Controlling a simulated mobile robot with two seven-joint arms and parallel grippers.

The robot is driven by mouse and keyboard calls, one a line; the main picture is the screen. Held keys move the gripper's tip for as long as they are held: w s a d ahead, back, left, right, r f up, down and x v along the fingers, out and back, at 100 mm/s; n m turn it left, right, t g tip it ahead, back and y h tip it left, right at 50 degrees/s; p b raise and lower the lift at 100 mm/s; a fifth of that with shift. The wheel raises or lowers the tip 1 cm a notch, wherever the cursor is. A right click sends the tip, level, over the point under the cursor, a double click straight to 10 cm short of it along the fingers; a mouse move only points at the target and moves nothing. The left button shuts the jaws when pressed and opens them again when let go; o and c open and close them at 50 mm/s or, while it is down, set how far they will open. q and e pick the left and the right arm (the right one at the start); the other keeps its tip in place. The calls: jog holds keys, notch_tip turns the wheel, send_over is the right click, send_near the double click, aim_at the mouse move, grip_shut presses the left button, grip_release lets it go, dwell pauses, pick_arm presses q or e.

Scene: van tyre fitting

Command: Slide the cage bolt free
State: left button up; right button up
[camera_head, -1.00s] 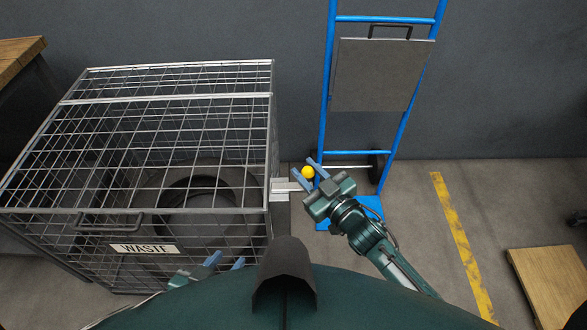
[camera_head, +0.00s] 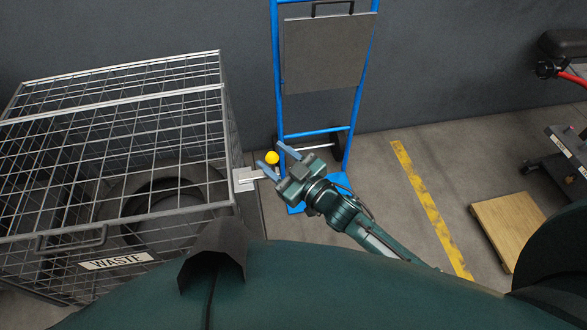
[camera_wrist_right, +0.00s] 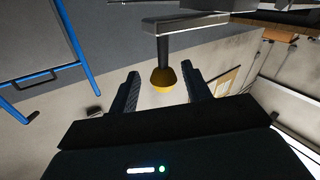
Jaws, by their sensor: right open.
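The wire waste cage (camera_head: 226,120) stands at the left, with a pale metal bolt fitting (camera_head: 247,179) on its right side. The bolt's yellow round knob (camera_head: 272,158) shows just right of the cage. My right gripper (camera_head: 269,153) is open around the knob, one finger on each side. In the right wrist view the knob (camera_wrist_right: 163,79) hangs on a dark stem below a grey bar (camera_wrist_right: 190,22). It lies between the two fingertips with a visible gap on both sides. My left gripper is not in view.
A tyre (camera_head: 165,205) lies inside the cage, behind a WASTE sign (camera_head: 116,261). A blue hand truck (camera_head: 276,70) stands against the wall just behind my right gripper. A yellow floor line (camera_head: 430,205) and a wooden board (camera_head: 508,225) lie to the right.

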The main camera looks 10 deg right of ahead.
jog(key=v, duration=1.2)
jog(key=shift+s+d, duration=0.15)
jog(key=shift+s, duration=0.05)
pick_arm(q)
jog(key=p, duration=0.2)
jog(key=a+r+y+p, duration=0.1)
jog(key=p, duration=0.1)
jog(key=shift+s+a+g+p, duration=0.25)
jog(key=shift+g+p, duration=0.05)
jog(key=shift+p, duration=0.1)
pick_arm(e)
jog(key=s+d+f+m+g+h, duration=0.1)
jog(key=s+m+g+h, duration=0.3)
jog(key=s, duration=0.5)
jog(key=f+m+h, duration=0.1)
jog(key=m+h, duration=0.1)
jog(key=shift+d+f+h, duration=0.2)
jog(key=shift+f+h, duration=0.1)
jog(key=shift+f, duration=0.1)
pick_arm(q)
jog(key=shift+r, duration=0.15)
pick_arm(e)
jog(key=shift+a, duration=0.1)
